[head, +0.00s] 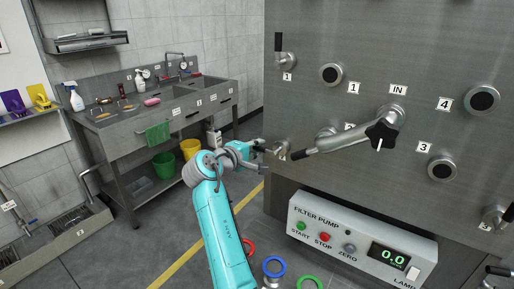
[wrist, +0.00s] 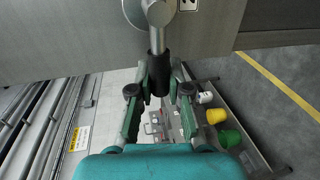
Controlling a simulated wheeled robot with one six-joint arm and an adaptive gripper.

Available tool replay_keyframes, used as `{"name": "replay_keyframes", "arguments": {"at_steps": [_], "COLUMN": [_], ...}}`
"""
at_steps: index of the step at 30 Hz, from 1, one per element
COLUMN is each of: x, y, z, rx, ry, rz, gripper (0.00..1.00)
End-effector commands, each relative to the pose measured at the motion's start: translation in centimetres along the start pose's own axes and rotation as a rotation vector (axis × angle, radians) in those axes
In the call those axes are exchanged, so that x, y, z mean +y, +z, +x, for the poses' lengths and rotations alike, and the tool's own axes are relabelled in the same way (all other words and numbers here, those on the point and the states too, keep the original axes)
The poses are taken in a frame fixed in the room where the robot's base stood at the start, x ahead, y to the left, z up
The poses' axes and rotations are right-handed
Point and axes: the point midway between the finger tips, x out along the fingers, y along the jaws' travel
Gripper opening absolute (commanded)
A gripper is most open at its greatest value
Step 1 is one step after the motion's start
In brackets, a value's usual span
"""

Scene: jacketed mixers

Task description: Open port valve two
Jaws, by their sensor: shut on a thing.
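A small metal valve lever with a black grip (wrist: 156,62) sticks out from the steel panel in the wrist view. My gripper (wrist: 160,84) has its two green fingers closed around the black grip. In the head view my gripper (head: 264,149) is at the left part of the panel (head: 310,110), left of the large swing pipe (head: 345,143). The held valve's number label is not readable in either view. Another lever valve (head: 285,55), labelled 1, is above it, with its black grip pointing up.
A black star knob (head: 381,135) and round ports (head: 331,75) stick out from the panel. A filter pump box (head: 360,240) is below, its display reading 0.0. A sink bench (head: 150,110) stands at the left. Coloured rings (head: 274,267) are low in front.

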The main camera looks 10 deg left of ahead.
Motion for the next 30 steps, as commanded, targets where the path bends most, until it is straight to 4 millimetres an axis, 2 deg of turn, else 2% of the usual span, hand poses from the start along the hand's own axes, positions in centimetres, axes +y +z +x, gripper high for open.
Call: {"name": "replay_keyframes", "arguments": {"at_steps": [3,4,6,7,16,20,23,30], "x": [-0.2,-0.2,-0.2,-0.2,-0.1,-0.1,-0.2,-0.2], "y": [0.0,0.0,0.0,0.0,0.0,-0.1,-0.1,-0.2], "z": [0.0,0.0,0.0,0.0,-0.1,-1.0,-2.5,-7.3], "rx": [0.000,0.000,0.000,0.000,0.000,0.002,0.003,0.004], "ry": [-0.002,-0.002,-0.002,-0.002,-0.001,0.000,-0.001,-0.001], "rz": [-0.002,-0.002,-0.002,-0.002,0.000,0.000,0.000,-0.001], "gripper": [0.00,0.22,0.39,0.43,0.43,0.43,0.43,0.43]}}
